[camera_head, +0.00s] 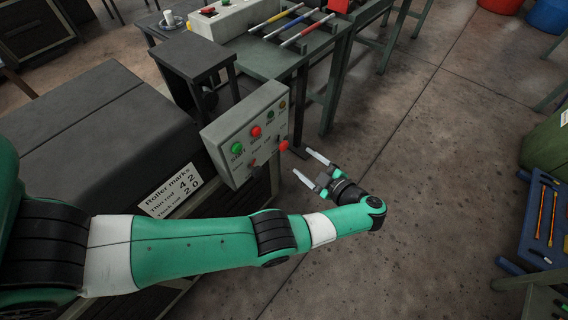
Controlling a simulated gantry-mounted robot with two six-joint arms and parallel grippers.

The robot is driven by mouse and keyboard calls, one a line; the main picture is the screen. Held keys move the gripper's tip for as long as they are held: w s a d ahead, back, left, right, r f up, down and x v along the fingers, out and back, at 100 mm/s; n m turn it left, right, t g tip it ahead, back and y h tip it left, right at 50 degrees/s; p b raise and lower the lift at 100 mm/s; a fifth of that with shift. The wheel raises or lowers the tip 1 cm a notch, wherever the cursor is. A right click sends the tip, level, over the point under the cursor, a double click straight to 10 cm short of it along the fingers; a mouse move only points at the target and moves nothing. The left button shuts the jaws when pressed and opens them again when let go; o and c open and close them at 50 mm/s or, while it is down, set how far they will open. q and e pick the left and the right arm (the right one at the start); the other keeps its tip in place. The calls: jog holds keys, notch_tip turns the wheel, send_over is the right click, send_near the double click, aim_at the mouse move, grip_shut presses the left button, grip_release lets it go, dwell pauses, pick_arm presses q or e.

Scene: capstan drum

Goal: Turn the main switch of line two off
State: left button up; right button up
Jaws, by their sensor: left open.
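A light grey control panel (222,134) stands left of centre, tilted toward me. It carries a green button (237,148), a red button (255,131), two small round lamps or buttons at its upper right, and two red switch-like parts along its lower edge: a left one (252,162) and a larger right one (283,146). The lettering is too small to read, so I cannot tell which is line two's main switch. My left gripper (308,165) is open and empty. Its two pale fingers point left toward the panel's lower right, apart from the right red part.
A dark cabinet (70,135) with a "Roller marks" label (172,190) lies left. Behind are a dark stand (192,55) and a green bench (270,55) with coloured rods and a white control box (222,18). Open floor (430,150) lies right; a blue tool tray (530,235) is at the right edge.

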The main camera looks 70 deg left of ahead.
aim_at(285, 147)
pick_arm(q)
jog(key=x, duration=0.6)
jog(key=b+x, duration=0.1)
jog(key=x, duration=0.4)
jog(key=shift+s+a+r, duration=0.1)
jog(key=shift+s+a, duration=0.1)
jog(key=shift+a, duration=0.2)
grip_shut()
